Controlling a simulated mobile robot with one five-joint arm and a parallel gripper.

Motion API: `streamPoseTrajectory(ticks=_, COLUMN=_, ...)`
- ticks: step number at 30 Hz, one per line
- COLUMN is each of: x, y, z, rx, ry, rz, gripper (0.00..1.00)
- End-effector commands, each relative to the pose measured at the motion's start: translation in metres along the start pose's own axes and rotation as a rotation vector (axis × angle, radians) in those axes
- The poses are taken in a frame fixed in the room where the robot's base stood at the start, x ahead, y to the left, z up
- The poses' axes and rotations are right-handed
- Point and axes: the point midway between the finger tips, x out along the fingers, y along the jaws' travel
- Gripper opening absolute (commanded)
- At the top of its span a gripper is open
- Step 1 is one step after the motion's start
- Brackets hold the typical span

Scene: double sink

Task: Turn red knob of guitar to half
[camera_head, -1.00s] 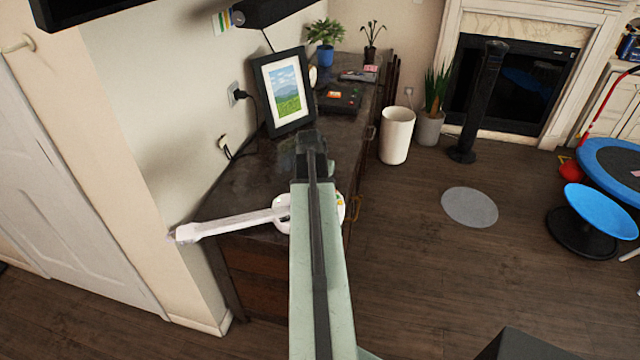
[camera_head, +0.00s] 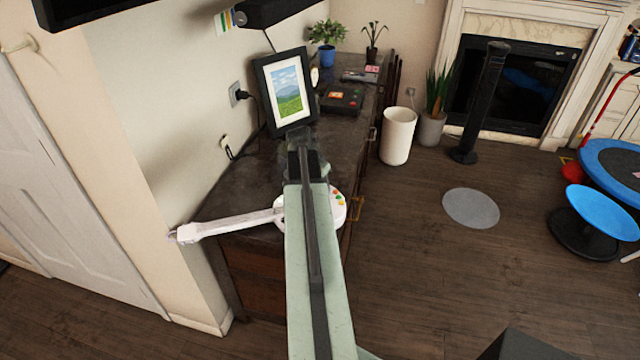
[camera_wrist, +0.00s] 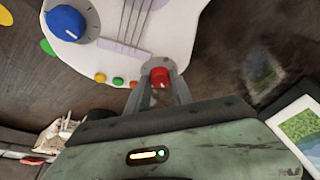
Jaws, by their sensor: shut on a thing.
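A white toy guitar (camera_head: 240,222) lies on the dark dresser top, its neck pointing left past the edge. Its body, partly hidden by my arm in the head view, also shows in the wrist view (camera_wrist: 180,35). The red knob (camera_wrist: 160,77) sits at the edge of the guitar body in the wrist view. My gripper (camera_wrist: 159,80) is shut on the red knob, one finger on each side. A blue knob (camera_wrist: 66,24) and small coloured buttons are to its left. In the head view my arm hides the gripper's fingertips.
The dark dresser (camera_head: 235,190) also holds a framed picture (camera_head: 286,92) behind my arm, a dark box-like device (camera_head: 341,98) and potted plants. A white bin (camera_head: 397,135) stands on the floor to the right. A wall is close on the left.

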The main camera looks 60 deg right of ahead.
Motion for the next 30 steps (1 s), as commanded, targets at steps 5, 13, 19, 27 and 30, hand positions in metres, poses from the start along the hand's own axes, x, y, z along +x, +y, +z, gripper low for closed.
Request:
streamPoseTrajectory(ticks=5, x=0.000, y=0.001, z=0.001, rx=-0.001, ry=-0.003, rz=0.002, gripper=0.39)
streamPoseTrajectory(ticks=13, x=0.000, y=0.000, z=0.001, rx=-0.001, ry=-0.002, rz=0.001, gripper=0.49)
streamPoseTrajectory(ticks=19, x=-0.008, y=0.001, z=-0.001, rx=-0.001, ry=-0.001, rz=0.000, gripper=0.49)
streamPoseTrajectory(ticks=27, x=-0.056, y=0.002, z=-0.002, rx=-0.002, ry=-0.001, rz=0.001, gripper=0.49)
streamPoseTrajectory(ticks=30, x=-0.072, y=0.002, z=-0.002, rx=-0.002, ry=-0.002, rz=0.001, gripper=0.49)
